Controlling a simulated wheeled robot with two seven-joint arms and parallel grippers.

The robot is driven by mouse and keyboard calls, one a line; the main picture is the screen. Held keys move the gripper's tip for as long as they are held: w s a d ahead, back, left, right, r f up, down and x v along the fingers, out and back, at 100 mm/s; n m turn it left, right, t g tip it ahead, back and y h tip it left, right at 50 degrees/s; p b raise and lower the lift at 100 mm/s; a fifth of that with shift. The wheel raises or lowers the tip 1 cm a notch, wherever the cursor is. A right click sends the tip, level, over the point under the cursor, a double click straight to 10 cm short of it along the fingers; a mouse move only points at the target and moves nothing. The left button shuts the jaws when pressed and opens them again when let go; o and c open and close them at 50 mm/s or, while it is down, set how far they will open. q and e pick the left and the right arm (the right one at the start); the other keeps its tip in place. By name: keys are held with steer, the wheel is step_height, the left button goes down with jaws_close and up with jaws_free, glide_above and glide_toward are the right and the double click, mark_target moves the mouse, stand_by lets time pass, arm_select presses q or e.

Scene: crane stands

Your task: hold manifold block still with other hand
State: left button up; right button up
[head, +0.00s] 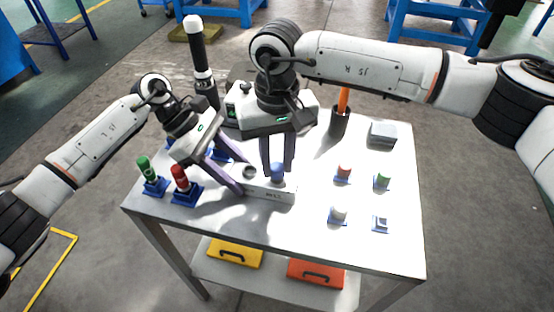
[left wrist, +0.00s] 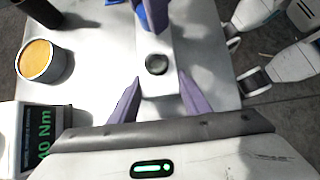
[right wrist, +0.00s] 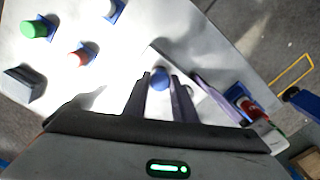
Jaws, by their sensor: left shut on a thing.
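The manifold block (head: 272,195) is a pale, long block lying on the table near its middle. A round dark-centred port (left wrist: 156,64) and a blue plug (head: 278,172) are on its top. My left gripper (head: 242,177) is shut on the block near the port, with a purple finger on each side, as the left wrist view shows. My right gripper (head: 277,174) points straight down over the block. Its fingers stand on either side of the blue plug, which also shows in the right wrist view (right wrist: 159,78); thin gaps seem to show beside it.
Red (head: 344,172), green (head: 382,179) and white (head: 338,213) plugs stand on blue holders at right. Green (head: 144,168) and red (head: 180,178) ones stand at left. A black cup (head: 339,122) with an orange handle and a grey box (head: 383,134) are behind. The front edge is clear.

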steer(key=m, duration=0.5)
jaws_close()
steer(key=shift+m, duration=1.1)
steer(key=m, duration=0.3)
steer(key=shift+m, duration=0.6)
steer(key=m, duration=0.4)
